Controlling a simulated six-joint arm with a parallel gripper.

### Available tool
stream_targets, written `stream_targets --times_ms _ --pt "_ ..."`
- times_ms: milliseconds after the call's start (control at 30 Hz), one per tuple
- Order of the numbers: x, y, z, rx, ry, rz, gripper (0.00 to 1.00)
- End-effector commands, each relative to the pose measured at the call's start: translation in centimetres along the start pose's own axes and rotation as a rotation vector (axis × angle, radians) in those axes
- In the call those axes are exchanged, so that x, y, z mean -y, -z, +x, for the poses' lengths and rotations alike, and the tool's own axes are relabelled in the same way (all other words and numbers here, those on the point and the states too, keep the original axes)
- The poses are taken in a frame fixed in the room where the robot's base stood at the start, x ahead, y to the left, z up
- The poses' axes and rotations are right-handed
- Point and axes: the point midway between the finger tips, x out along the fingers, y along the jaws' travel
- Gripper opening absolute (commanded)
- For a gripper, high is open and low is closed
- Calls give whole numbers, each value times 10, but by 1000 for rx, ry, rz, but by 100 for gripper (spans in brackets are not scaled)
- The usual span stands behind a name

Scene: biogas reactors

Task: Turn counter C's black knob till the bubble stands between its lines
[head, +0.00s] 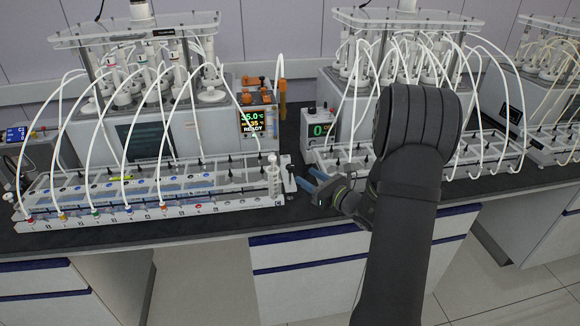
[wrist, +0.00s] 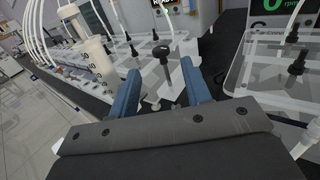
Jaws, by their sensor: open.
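My gripper (head: 304,177) is open and empty at the right end of the left tray-like counter (head: 240,196). In the wrist view its two blue fingers (wrist: 160,68) point at an upright black knob (wrist: 163,53) on a stem. The knob shows in the gap between the fingertips, slightly beyond them; I cannot tell whether they touch it. A small yellow-green vial (head: 122,178), like a spirit level, lies on this counter in the head view. Its bubble and lines are too small to make out. I cannot read a letter on this counter.
A clear syringe-like cylinder (wrist: 95,60) stands left of my fingers. A second counter (head: 490,163) lies to the right, under white looping tubes. A box with a green 0 display (head: 318,130) stands behind my gripper. The bench front edge (head: 130,237) is clear.

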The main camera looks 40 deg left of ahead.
Motion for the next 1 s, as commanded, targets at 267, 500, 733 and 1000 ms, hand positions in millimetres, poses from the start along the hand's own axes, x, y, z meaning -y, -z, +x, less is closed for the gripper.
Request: stream_targets --times_ms 267,500,733,1000 --pt "-1 0 58 1 -4 1 44" --pt "0 0 82 0 -1 0 44" --pt "0 0 86 -1 0 1 44" --pt "0 0 86 -1 0 0 13"
